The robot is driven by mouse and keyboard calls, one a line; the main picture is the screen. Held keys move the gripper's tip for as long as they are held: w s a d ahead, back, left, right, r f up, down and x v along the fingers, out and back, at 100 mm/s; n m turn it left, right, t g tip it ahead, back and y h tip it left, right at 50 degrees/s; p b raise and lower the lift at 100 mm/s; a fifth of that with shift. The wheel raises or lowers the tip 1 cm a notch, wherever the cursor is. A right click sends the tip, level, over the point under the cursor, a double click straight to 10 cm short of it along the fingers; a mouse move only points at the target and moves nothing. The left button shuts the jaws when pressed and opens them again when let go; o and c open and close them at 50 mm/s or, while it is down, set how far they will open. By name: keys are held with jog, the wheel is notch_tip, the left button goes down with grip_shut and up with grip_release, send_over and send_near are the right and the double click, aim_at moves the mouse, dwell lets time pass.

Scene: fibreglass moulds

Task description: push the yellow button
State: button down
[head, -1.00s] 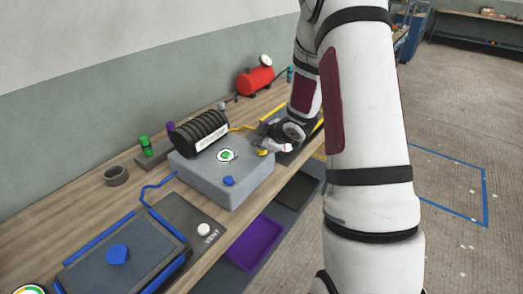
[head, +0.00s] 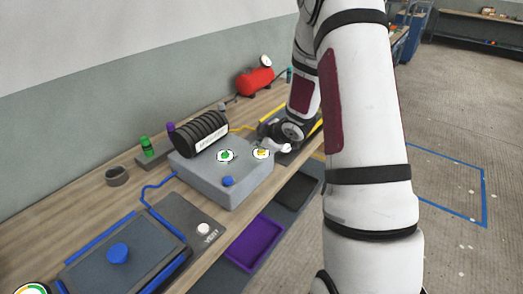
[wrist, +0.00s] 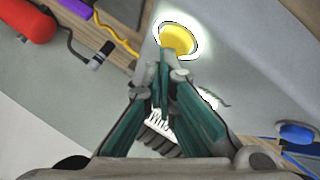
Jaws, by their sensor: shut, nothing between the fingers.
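The yellow button (head: 262,154) sits in a pale ring on top of the grey box (head: 240,190), near its right corner. In the wrist view the yellow button (wrist: 176,38) is just above my fingertips. My gripper (wrist: 163,72) is shut and empty, its green-sided fingers together and pointing at the button's lower edge. In the head view my gripper (head: 281,146) is beside the button, on its right. I cannot tell whether the fingertips touch it.
The same box carries a green button (head: 225,156), a blue button (head: 228,181) and a black ribbed cylinder (head: 201,134). A yellow hose (head: 243,128) runs behind the box. A red tank (head: 255,81) stands farther back. A purple tray (head: 252,242) lies below the bench edge.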

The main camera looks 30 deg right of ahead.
notch_tip(320, 180, up, 2)
jog(key=shift+s+r+p, duration=0.1)
jog(key=shift+r+p, duration=0.15)
jog(key=shift+p, duration=0.75)
jog(key=shift+r+p, duration=1.3)
jog(key=shift+r, duration=0.5)
notch_tip(320, 180, up, 10)
jog(key=m+h, duration=0.2)
send_over(260, 152)
jog(key=s+a, duration=0.2)
jog(key=s+a+r+m+g+h, duration=0.1)
jog(key=s+a+r+m, duration=0.1)
jog(key=s+r, duration=0.25)
jog(key=s+a+r+m+h, duration=0.1)
jog(key=s+a+r, duration=0.2)
jog(key=s+r, duration=0.15)
jog(key=s+a+r+m+g+y, duration=0.1)
jog(key=s+a+r+m, duration=0.1)
jog(key=s+a, duration=0.5)
jog(key=s+a+r+m+g+y, duration=0.1)
jog(key=s+a, duration=0.6)
jog(key=s, duration=1)
jog(key=shift+s+r+m+g+y, duration=0.3)
jog(key=shift+r+m+y, duration=0.45)
jog(key=shift+r, duration=0.2)
